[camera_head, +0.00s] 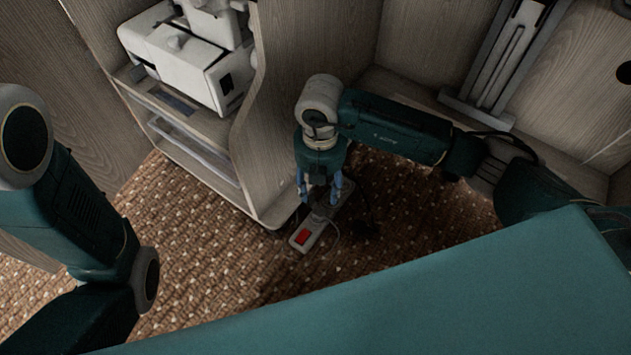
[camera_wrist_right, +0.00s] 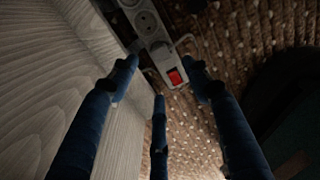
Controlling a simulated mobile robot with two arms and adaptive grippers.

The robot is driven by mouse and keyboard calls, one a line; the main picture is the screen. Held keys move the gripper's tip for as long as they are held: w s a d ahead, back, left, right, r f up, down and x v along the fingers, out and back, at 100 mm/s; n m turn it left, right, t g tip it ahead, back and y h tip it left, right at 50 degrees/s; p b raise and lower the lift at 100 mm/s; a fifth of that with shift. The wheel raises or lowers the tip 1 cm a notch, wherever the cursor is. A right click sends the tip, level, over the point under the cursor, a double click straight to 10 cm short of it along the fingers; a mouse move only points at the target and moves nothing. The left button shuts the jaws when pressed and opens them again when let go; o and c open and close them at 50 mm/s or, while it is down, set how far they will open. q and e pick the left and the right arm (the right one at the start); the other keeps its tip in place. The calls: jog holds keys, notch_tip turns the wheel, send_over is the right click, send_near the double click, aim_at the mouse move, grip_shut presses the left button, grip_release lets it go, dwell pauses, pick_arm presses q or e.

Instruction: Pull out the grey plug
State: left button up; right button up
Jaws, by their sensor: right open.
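A white power strip (camera_head: 312,232) with a red switch lies on the carpet at the foot of the cabinet. In the right wrist view the strip (camera_wrist_right: 146,22) shows round sockets and the red switch. A greyish plug (camera_wrist_right: 161,50) appears to sit in the socket nearest the switch, with a cord at its side; its edges are dark and unclear. My right gripper (camera_head: 320,192) points down over the strip. It also shows in the right wrist view (camera_wrist_right: 160,72), its blue fingers spread and empty around the switch end. My left arm shows, but its gripper is out of view.
The wooden cabinet wall (camera_head: 281,110) stands close beside the right gripper. A white sewing machine (camera_head: 180,60) sits on the shelf at upper left. A grey metal column (camera_head: 507,55) is at the back right. Carpet (camera_head: 205,255) is clear on the left.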

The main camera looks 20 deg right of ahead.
aim_at(318, 211)
notch_tip(318, 211, down, 10)
jog(key=b, duration=0.7)
jog(key=shift+s+f, duration=0.1)
jog(key=shift+f, duration=0.1)
jog(key=shift+c, duration=0.3)
jog(key=shift+a+r, duration=0.1)
grip_shut()
jog(key=shift+o, duration=0.3)
grip_release()
jog(key=shift+r, duration=0.1)
notch_tip(318, 211, up, 11)
jog(key=p, duration=0.7)
jog(key=shift+f+p, duration=0.2)
jog(key=shift+p, duration=0.15)
